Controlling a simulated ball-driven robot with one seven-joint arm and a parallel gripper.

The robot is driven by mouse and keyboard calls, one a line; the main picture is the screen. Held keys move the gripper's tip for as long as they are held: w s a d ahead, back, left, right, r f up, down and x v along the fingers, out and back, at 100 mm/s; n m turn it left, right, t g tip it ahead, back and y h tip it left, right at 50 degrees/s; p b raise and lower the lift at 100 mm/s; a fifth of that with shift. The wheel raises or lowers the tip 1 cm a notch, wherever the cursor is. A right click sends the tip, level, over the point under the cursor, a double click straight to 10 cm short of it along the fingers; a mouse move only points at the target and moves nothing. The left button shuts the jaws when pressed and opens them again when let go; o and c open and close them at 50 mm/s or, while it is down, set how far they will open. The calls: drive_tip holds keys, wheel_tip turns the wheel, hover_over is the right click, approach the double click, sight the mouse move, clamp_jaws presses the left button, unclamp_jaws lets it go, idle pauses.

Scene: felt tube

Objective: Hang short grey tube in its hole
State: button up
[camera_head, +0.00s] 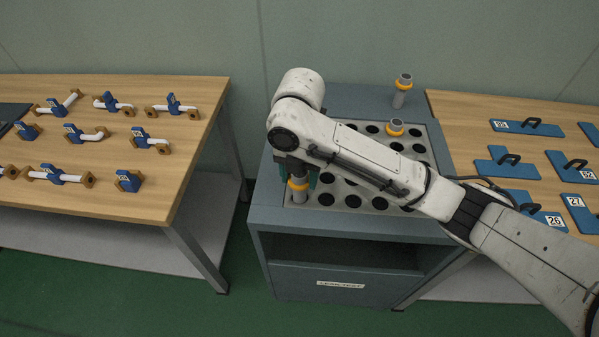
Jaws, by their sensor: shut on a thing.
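My gripper (299,178), at the end of the white arm, points down over the front left of the grey cabinet's hole panel (347,209). It is shut on a short grey tube (299,196) with an orange collar. The tube is upright. I cannot tell whether its lower end is above a hole or inside one. My arm hides part of the panel.
Several empty dark holes show around the arm. A wooden table (150,205) with white-and-blue pipe pieces stands left. Another wooden table (460,120) with blue handled plates stands right. The cabinet front has a labelled drawer (340,284).

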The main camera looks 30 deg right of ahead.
sight(301, 193)
drive_tip(key=shift+f+b, duration=1.65)
drive_tip(key=shift+f, duration=0.85)
drive_tip(key=shift+s+a+f+b, duration=0.1)
drive_tip(key=shift+s+f+b, duration=0.15)
drive_tip(key=shift+f, duration=0.3)
drive_tip(key=shift+s+f+b, duration=0.1)
drive_tip(key=shift+f+b, duration=0.25)
drive_tip(key=shift+f, duration=0.15)
drive_tip(key=o, duration=0.9)
drive_tip(key=shift+o, duration=0.9)
drive_tip(key=shift+r, duration=0.2)
drive_tip(key=shift+o, duration=0.2)
drive_tip(key=shift+r, duration=0.4)
wheel_tip(301, 193, up, 12)
drive_tip(key=p, duration=0.3)
drive_tip(key=shift+w+f, duration=0.15)
